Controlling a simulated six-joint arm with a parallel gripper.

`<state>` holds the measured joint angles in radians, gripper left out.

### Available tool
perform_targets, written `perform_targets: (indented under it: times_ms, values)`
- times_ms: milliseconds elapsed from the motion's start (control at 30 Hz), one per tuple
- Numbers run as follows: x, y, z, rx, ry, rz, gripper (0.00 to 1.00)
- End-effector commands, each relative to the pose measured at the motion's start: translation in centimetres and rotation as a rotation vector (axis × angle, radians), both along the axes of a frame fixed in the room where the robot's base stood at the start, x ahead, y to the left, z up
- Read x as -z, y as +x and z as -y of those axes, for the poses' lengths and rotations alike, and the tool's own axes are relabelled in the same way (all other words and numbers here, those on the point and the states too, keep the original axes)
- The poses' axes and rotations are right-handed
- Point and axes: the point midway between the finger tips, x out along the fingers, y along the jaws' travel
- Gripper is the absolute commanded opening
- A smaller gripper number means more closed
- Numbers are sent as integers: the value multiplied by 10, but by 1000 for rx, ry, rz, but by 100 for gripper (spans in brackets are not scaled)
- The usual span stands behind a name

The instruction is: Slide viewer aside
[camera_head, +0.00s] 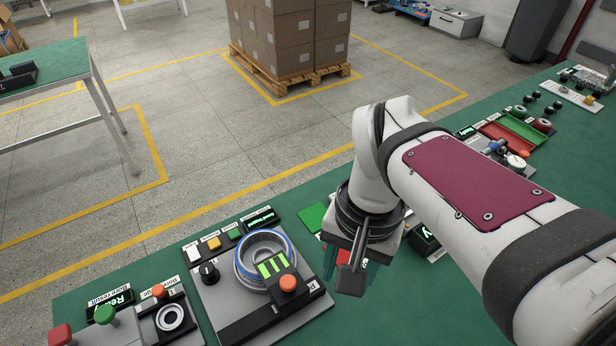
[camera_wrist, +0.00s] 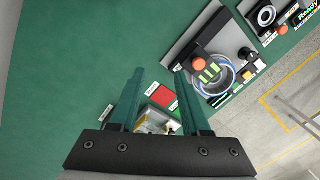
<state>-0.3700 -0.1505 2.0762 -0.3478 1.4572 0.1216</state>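The viewer is a dark block with bright green bars (camera_head: 272,265) and an orange knob (camera_head: 288,283). It sits over part of a blue-rimmed ring (camera_head: 244,254) on a grey station, above a black rail. In the wrist view the viewer (camera_wrist: 209,71) is right of the fingers, with its orange knob (camera_wrist: 199,62) facing up. My gripper (camera_head: 346,272) is to the right of the station, apart from the viewer. In the wrist view my gripper's two teal fingers (camera_wrist: 158,76) are spread wide with nothing held between them.
Beside the ring are a black dial (camera_head: 208,271) and several coloured buttons. A red pad (camera_wrist: 162,97) and a clear-looking part (camera_wrist: 157,122) lie below my fingers. Another station with a small ring (camera_head: 170,317) stands to the left. Red and green trays (camera_head: 508,138) lie farther right.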

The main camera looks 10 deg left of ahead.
Motion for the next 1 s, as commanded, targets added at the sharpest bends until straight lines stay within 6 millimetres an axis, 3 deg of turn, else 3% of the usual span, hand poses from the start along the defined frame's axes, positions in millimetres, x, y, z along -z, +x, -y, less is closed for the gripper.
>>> perform_targets:
  times_ms: [33,100,200,367,700,833,1000]
  values:
    - [-3,19,-31,-73,-19,5,58]
    - [-5,36,-69,-144,-41,22,69]
    - [-4,46,-99,-193,-56,38,69]
    - [21,46,-102,-198,-59,37,69]
    - [119,46,-102,-197,-57,38,69]
    - [141,47,-102,-197,-56,39,69]
    - [151,47,-102,-196,-56,41,69]
